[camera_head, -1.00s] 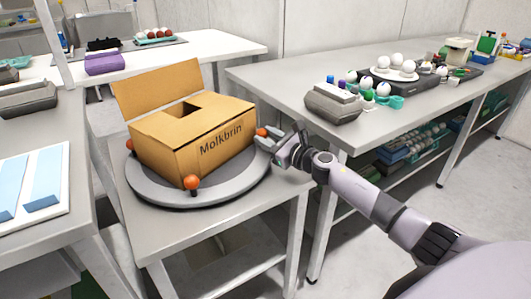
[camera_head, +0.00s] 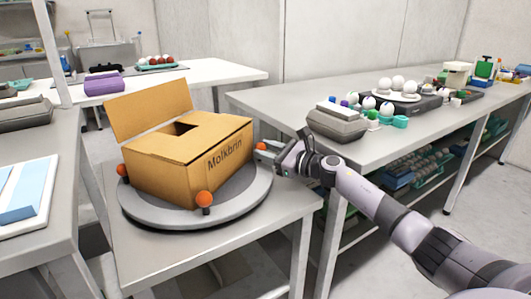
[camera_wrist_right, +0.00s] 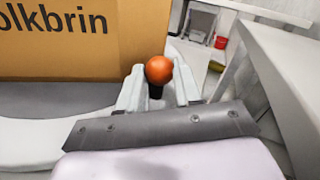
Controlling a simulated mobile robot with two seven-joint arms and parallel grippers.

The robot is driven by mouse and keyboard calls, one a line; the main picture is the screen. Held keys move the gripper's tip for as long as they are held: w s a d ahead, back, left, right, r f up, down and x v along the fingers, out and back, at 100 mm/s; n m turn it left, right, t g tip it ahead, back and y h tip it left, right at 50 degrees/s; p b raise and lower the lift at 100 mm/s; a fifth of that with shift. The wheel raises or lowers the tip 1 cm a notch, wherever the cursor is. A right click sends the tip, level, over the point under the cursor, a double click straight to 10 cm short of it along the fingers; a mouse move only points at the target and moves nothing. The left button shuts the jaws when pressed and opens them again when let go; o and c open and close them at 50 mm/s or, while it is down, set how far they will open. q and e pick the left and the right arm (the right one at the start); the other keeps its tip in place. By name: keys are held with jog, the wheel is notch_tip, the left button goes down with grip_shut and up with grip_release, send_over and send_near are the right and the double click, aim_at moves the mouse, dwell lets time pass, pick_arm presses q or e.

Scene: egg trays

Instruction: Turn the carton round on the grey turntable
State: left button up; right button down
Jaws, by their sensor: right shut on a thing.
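The open brown carton (camera_head: 188,160), lettered "Molkbrin", sits on the round grey turntable (camera_head: 240,203) with one flap raised. Orange knobs stand at the turntable's rim: one in front (camera_head: 204,199), one at the left (camera_head: 122,170) and one at the right (camera_head: 261,147). My right gripper (camera_head: 265,149) is at the right knob, shut on it. In the right wrist view, its pale fingers lie on either side of this knob (camera_wrist_right: 159,70), beside the carton's lettered face (camera_wrist_right: 60,40). My left gripper is out of view.
The turntable stands on a grey table (camera_head: 160,259). A longer table (camera_head: 300,91) at the right holds a grey egg box (camera_head: 337,123), white eggs and small items. Another table (camera_head: 70,210) is close on the left. A white table (camera_head: 215,76) is behind.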

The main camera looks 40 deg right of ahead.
jog(key=c, duration=0.8)
grip_release()
notch_tip(320, 180, up, 7)
jog(key=p, duration=0.2)
jog(key=shift+f+p, duration=0.1)
jog(key=shift+p, duration=0.3)
pick_arm(q)
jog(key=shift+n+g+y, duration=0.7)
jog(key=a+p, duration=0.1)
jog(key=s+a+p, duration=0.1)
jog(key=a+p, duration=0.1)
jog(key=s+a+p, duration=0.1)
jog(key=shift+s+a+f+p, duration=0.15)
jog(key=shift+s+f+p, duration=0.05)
jog(key=shift+p, duration=0.2)
pick_arm(e)
notch_tip(320, 180, up, 13)
jog(key=shift+r, duration=0.15)
